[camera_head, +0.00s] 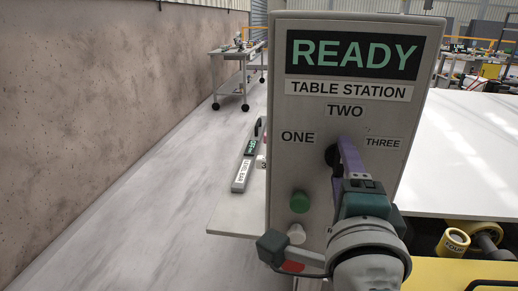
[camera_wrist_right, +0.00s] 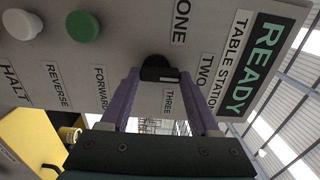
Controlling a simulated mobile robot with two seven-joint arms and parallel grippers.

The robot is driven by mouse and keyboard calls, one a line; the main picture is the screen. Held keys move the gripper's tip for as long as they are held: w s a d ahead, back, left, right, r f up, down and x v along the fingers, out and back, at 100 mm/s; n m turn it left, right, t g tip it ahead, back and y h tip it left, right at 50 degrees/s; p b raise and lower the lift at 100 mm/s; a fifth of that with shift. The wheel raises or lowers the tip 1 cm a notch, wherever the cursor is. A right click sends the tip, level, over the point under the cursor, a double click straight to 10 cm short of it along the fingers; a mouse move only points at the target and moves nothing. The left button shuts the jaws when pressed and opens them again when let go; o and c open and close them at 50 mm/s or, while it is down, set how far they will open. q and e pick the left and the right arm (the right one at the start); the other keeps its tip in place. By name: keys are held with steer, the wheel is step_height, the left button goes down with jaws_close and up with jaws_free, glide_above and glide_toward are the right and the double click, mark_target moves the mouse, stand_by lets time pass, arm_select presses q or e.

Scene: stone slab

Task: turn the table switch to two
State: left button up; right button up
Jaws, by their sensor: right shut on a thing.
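The grey table station panel (camera_head: 290,180) stands upright in the middle of the head view, with a READY display and labels ONE, TWO (camera_head: 345,111) and THREE. The black switch knob (camera_head: 331,155) is below the labels, partly hidden by my right gripper. In the wrist view the knob (camera_wrist_right: 157,68) lies between the purple finger ends, with the TWO label (camera_wrist_right: 205,70) and THREE label (camera_wrist_right: 169,101) nearby. My right gripper (camera_head: 345,150) is shut on the knob. I cannot tell surely which label the knob points to. My left gripper is not in view.
A green button (camera_head: 299,201) and a white button (camera_head: 296,233) sit low on the panel. A white tabletop (camera_head: 465,150) lies behind, right. Yellow cylinders (camera_head: 453,242) are at lower right. A cart (camera_head: 239,80) stands at the wall; the floor at left is clear.

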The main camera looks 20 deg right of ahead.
steer(key=o, duration=1.4)
steer(key=shift+c, duration=0.2)
steer(key=b+v, duration=0.1)
steer(key=v, duration=0.9)
steer(key=shift+b, duration=0.4)
